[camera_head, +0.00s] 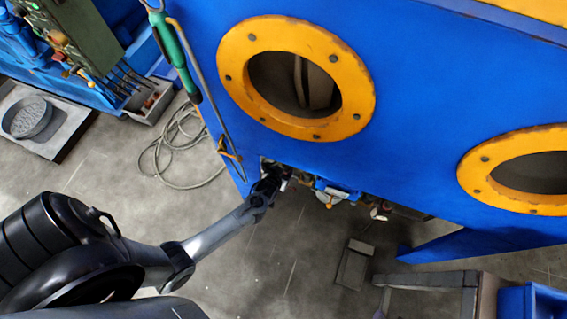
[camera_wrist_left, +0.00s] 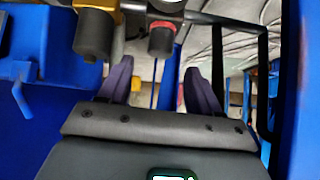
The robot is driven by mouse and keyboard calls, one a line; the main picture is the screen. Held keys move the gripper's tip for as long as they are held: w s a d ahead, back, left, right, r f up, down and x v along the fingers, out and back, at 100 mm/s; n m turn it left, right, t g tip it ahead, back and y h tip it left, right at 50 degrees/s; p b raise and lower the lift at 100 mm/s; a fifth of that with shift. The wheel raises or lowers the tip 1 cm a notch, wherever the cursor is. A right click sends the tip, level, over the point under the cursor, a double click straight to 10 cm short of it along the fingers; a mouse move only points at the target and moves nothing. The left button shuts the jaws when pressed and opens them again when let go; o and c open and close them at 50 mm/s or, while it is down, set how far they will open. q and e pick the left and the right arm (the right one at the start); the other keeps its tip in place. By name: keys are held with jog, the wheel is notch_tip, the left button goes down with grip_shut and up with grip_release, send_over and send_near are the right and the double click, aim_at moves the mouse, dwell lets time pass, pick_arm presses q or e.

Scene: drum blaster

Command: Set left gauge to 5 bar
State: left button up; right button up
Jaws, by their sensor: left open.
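My left gripper (camera_head: 272,178) reaches under the lower edge of the blue blaster cabinet (camera_head: 400,150), at its left end, next to the fittings there. In the left wrist view its two dark fingers (camera_wrist_left: 156,80) are apart with nothing between them. Just beyond the fingertips are a dark cylindrical knob on a brass-coloured body (camera_wrist_left: 93,35) and a dark cylinder with a red ring (camera_wrist_left: 161,38). I cannot make out a gauge dial or its reading in either view. My right gripper is not in view.
More fittings (camera_head: 335,192) run along the cabinet's lower edge to the right. Yellow-ringed ports (camera_head: 240,60) are above. A green-handled tool (camera_head: 175,50) hangs at the left corner. A coiled cable (camera_head: 160,160) lies on the floor. A dark frame (camera_wrist_left: 266,80) stands right of the fingers.

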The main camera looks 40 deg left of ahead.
pick_arm(q)
jog(key=shift+s+d+r, duration=0.1)
dwell(0.3)
jog(key=w+d+f+n+g+h, duration=0.1)
jog(key=w+d+f+n+g, duration=0.2)
jog(key=d, duration=0.6)
jog(key=n+g+y+b, duration=0.3)
jog(key=n+g+y, duration=0.3)
jog(key=n, duration=0.5)
send_near(286, 166)
jog(key=t, duration=0.1)
jog(key=shift+y, duration=0.4)
jog(key=b+x, duration=0.1)
jog(key=x, duration=0.1)
jog(key=b+x, duration=0.2)
jog(key=x, duration=0.1)
jog(key=s+b+x, duration=0.1)
jog(key=x, duration=0.2)
jog(key=shift+d+f+b, duration=0.2)
jog(key=shift+f+b, duration=0.1)
jog(key=shift+f, duration=0.25)
jog(key=shift+b+x, duration=0.4)
jog(key=shift+x, duration=0.4)
jog(key=shift+a, duration=0.1)
jog(key=shift+w+m, duration=0.1)
jog(key=shift+m, duration=0.2)
jog(key=c, duration=1)
